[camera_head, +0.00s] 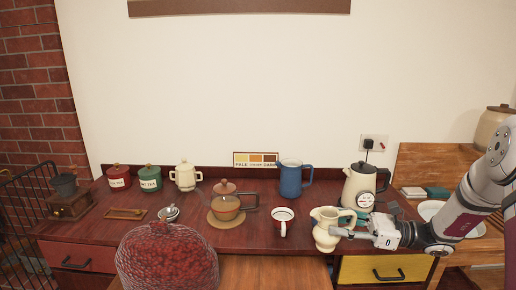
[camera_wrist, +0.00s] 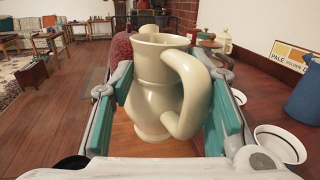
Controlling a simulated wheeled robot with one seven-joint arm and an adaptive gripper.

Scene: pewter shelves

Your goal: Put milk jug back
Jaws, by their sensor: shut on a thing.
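The cream milk jug (camera_head: 327,229) is upright at the front edge of the dark red wooden table, right of centre. It also fills the middle of the wrist view (camera_wrist: 158,88), with its handle towards the camera. My gripper (camera_head: 350,229) reaches in from the right in the head view. In the wrist view its green-padded fingers (camera_wrist: 170,105) stand on either side of the jug and are shut on it. I cannot tell whether the jug's base touches the table.
Behind are a blue jug (camera_head: 291,180), a cream kettle (camera_head: 358,190) and a glass teapot (camera_head: 226,206) on a round mat. A red chair back (camera_head: 168,258) rises at the front.

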